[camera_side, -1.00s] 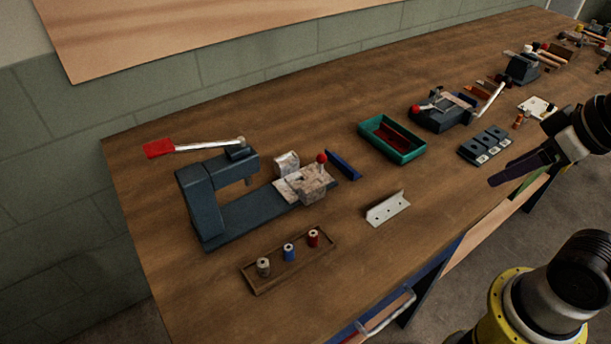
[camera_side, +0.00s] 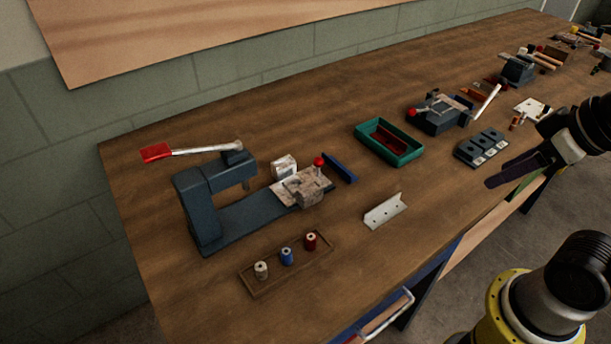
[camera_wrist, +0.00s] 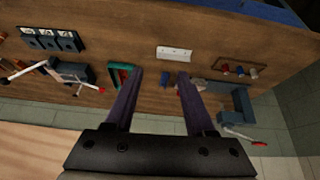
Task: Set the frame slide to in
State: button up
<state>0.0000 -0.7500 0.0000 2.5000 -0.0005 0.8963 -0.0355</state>
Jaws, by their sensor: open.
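A dark blue C-shaped press (camera_side: 195,205) stands at the left of the bench, with a red-handled lever on top. On its bed sits a mottled slide block (camera_side: 305,188) with a red ball knob (camera_side: 319,161), at the bed's right end, apart from the press head. This looks like the frame slide; no in or out marking is readable. In the wrist view the press (camera_wrist: 238,103) is at the right, and the slide is partly hidden by a finger. My gripper (camera_wrist: 160,74) is open and empty, high above the bench; it also shows at the right in the side view (camera_side: 515,172).
A wooden tray of spools (camera_side: 250,283), a white angle bracket (camera_side: 385,211), and a blue strip (camera_side: 340,168) lie near the press. A green tray (camera_side: 365,148), a second fixture with a red knob (camera_side: 440,118) and a dark three-part block (camera_side: 481,149) stand farther right.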

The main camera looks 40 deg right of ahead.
jog(key=w+d+r+n+t+h, duration=0.1)
jog(key=w+d+r+n+h, duration=0.15)
jog(key=w+n, duration=0.55)
jog(key=w+d+r+n+t+h, duration=0.1)
jog(key=w+d+n+t+h, duration=0.15)
jog(key=w+n, duration=0.5)
jog(key=w+a+f+n+y, duration=0.1)
jog(key=w+a+f+n, duration=0.1)
jog(key=w+a+n, duration=0.5)
jog(key=n+y, duration=0.2)
jog(key=n, duration=0.8)
send_near(321, 165)
jog(key=d+r, duration=0.3)
jog(key=r, duration=0.2)
jog(key=s+a+f, duration=0.1)
jog(key=a+f, duration=0.2)
jog(key=f, duration=0.1)
jog(key=shift+n, duration=0.45)
jog(key=x, duration=1.3)
jog(key=shift+a, duration=0.1)
grip_shut()
